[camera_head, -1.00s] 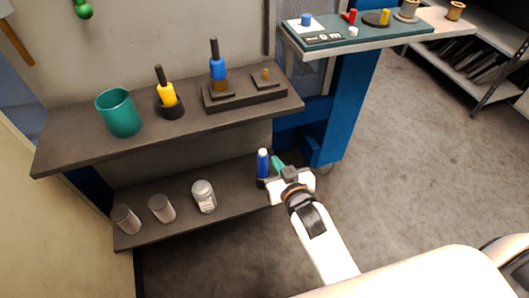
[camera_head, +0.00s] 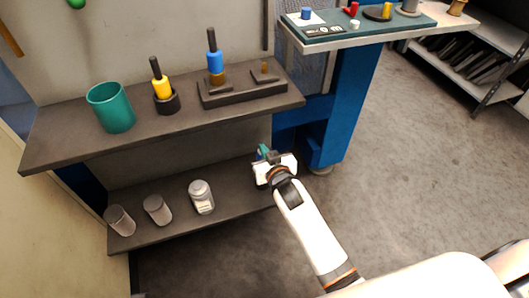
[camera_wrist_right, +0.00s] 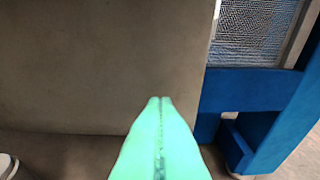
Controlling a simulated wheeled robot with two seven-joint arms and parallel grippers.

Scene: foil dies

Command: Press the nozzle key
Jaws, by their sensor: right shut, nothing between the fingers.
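I cannot pick out for certain which part is the nozzle key. A blue cylinder with a pale top stood on the lower shelf earlier; now my right gripper mostly hides that spot. My right gripper (camera_head: 264,153) is at the right end of the lower shelf (camera_head: 236,203), its green fingers pointing away toward the back. In the right wrist view its fingers (camera_wrist_right: 160,101) are shut together with nothing between them. They face a plain grey panel (camera_wrist_right: 100,60), and no key shows there. The left gripper is not in view.
Several grey canisters (camera_head: 201,197) stand on the lower shelf. A blue post (camera_head: 345,95) rises right of the gripper, under a side table (camera_head: 330,43) with small coloured parts.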

